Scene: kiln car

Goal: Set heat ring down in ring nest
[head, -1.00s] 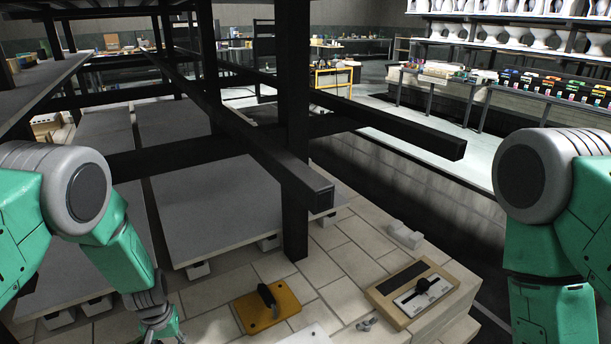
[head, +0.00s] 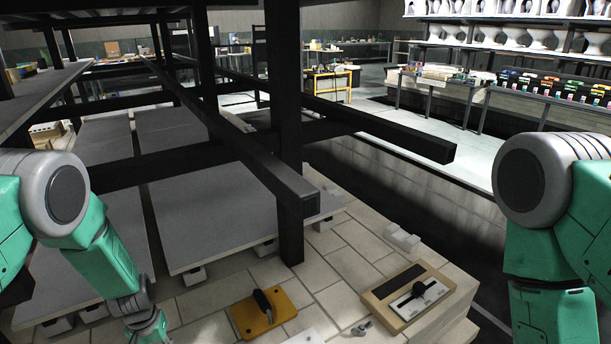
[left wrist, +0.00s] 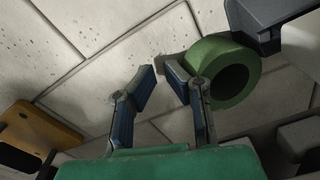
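The heat ring is likely the thick green ring (left wrist: 223,72) in the left wrist view, its dark hole facing the camera. My left gripper (left wrist: 162,78) has its two fingers apart, with only pale brick showing between the tips. Its right finger overlaps the ring's left edge in the picture; I cannot tell whether they touch. I do not see the ring in the head view, where my left gripper is cut off at the bottom edge. I cannot clearly identify the ring nest; a dark grey block (left wrist: 262,18) lies right above the ring. My right gripper is out of view.
An orange plate with a black handle (head: 246,319) lies on the pale brick deck (head: 345,260). A framed panel with a black knob (head: 385,297) is at its right. A dark post (head: 290,150) and beams stand above the deck. Grey slabs (head: 205,215) lie left.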

